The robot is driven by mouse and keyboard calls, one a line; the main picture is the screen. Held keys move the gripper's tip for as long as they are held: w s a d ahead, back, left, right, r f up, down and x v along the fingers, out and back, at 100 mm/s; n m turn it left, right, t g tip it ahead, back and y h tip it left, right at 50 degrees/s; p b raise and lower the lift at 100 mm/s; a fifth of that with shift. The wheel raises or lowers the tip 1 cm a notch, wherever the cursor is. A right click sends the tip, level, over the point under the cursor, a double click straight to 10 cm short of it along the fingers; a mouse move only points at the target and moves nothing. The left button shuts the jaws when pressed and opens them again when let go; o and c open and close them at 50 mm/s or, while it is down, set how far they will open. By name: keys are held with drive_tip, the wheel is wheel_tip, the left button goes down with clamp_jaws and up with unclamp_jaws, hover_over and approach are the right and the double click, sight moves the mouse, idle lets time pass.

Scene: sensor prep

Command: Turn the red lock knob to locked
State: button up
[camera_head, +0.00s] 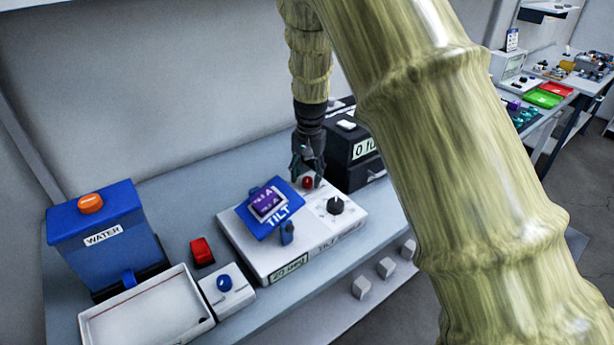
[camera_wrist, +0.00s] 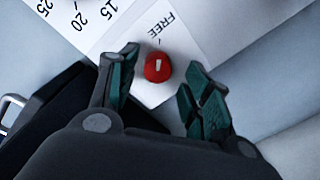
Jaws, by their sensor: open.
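The red lock knob (camera_head: 308,182) sits on the back right part of the white tilt device (camera_head: 262,262). In the wrist view the red knob (camera_wrist: 157,68) carries a short white mark, and the word FREE is printed beside it. The mark points roughly toward a small line by FREE. My gripper (camera_head: 308,172) is above the knob, pointing down. In the wrist view my gripper (camera_wrist: 162,85) is open, with one teal fingertip on each side of the knob. Gaps show between the fingertips and the knob. Whether the fingertips are level with the knob is hard to tell.
A black box (camera_head: 351,160) stands close behind and right of the knob. A black knob (camera_head: 335,205) and a tilted blue plate (camera_head: 255,225) are on the same device. A blue WATER tank (camera_head: 105,250), a red block (camera_head: 202,252) and a white tray (camera_head: 150,318) are left.

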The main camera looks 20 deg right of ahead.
drive_tip(key=shift+w+f, duration=0.2)
drive_tip(key=shift+f, duration=0.15)
drive_tip(key=shift+s+f, duration=0.1)
drive_tip(key=shift+s, duration=0.05)
drive_tip(key=shift+s+r, duration=0.45)
drive_tip(key=shift+s, duration=0.4)
drive_tip(key=shift+w+f, duration=0.55)
drive_tip(key=shift+w, duration=0.05)
drive_tip(key=shift+c, duration=1.2)
drive_tip(key=c, duration=0.3)
drive_tip(key=shift+s+r, duration=0.1)
drive_tip(key=shift+r, duration=0.05)
drive_tip(key=c, duration=0.5)
